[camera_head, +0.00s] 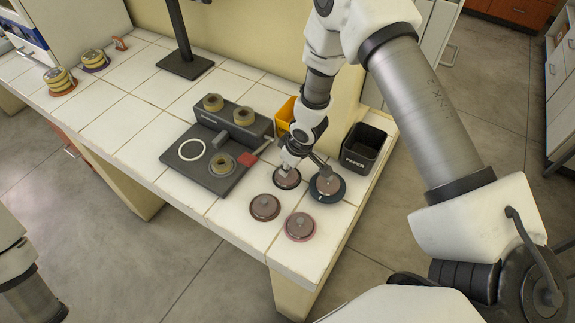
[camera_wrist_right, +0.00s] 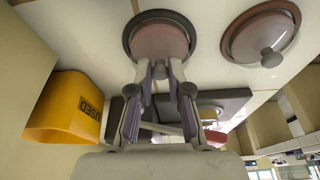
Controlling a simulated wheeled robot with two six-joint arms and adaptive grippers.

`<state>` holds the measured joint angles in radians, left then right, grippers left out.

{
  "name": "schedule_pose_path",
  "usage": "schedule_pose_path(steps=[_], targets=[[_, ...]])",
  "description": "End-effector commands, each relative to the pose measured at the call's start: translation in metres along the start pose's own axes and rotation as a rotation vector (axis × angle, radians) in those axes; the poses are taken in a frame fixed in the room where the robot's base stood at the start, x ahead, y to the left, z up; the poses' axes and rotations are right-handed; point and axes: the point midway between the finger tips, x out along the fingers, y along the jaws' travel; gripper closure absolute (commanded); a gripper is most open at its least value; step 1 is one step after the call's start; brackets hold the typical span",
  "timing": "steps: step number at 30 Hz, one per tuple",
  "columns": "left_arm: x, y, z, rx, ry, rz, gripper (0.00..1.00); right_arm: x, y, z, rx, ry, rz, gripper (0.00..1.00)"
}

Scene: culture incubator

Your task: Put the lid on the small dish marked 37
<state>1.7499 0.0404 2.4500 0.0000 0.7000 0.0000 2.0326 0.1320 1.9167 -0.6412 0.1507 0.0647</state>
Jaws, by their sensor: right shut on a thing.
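My right gripper (camera_head: 289,165) is shut on the knob of a brownish-pink lid (camera_head: 287,179). In the right wrist view, my fingers (camera_wrist_right: 160,68) meet at this lid (camera_wrist_right: 160,40), which lies over a dark round rim (camera_wrist_right: 128,42). I cannot tell whether the lid rests on that rim or hangs just above it. No number 37 is readable. My left gripper is outside the head view.
A yellow bin (camera_head: 285,112) marked USED and a black PAPER bin (camera_head: 363,149) stand near my right arm. Stacked dishes (camera_head: 59,79) are far left. Tiles left of the device are clear.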

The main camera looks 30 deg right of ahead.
Motion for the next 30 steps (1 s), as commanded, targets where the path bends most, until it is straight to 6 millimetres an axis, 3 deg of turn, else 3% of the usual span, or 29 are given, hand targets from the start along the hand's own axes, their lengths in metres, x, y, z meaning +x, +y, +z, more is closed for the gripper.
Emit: schedule_pose_path(steps=[30], targets=[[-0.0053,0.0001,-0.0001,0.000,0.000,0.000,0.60,-0.0002,-0.0010,-0.0014,0.000,0.001,0.000,0.96]])
